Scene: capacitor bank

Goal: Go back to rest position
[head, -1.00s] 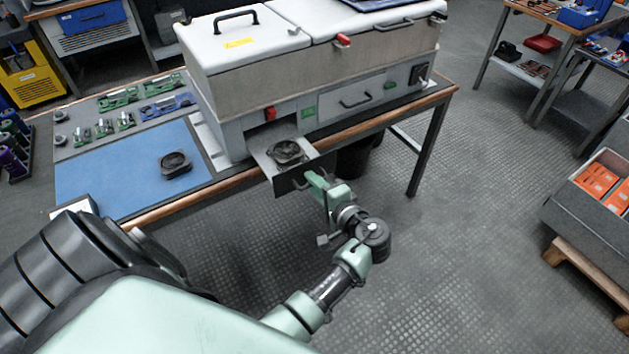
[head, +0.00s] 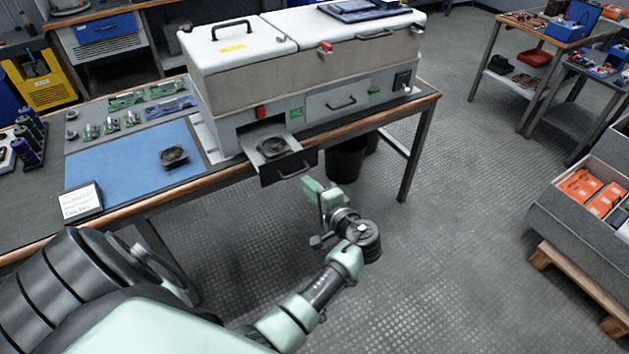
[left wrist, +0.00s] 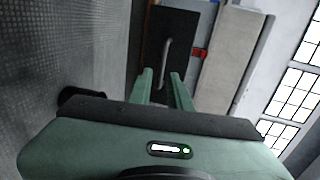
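My left gripper (head: 313,188) is in front of the machine, below and apart from its open drawer (head: 290,168). The left wrist view shows its two green fingers (left wrist: 162,88) spread with nothing between them. Beyond the fingertips is the dark drawer front (left wrist: 178,32) with its handle (left wrist: 163,64). The drawer is pulled out and holds a dark round part (head: 273,147). My right gripper is in neither view.
The machine (head: 300,70) stands on a wood-edged workbench (head: 420,101). A blue mat (head: 125,165) on the bench bears another dark part (head: 174,157). A black bin (head: 345,162) stands beneath. Open floor lies to the right, up to a crate (head: 565,215) on a pallet.

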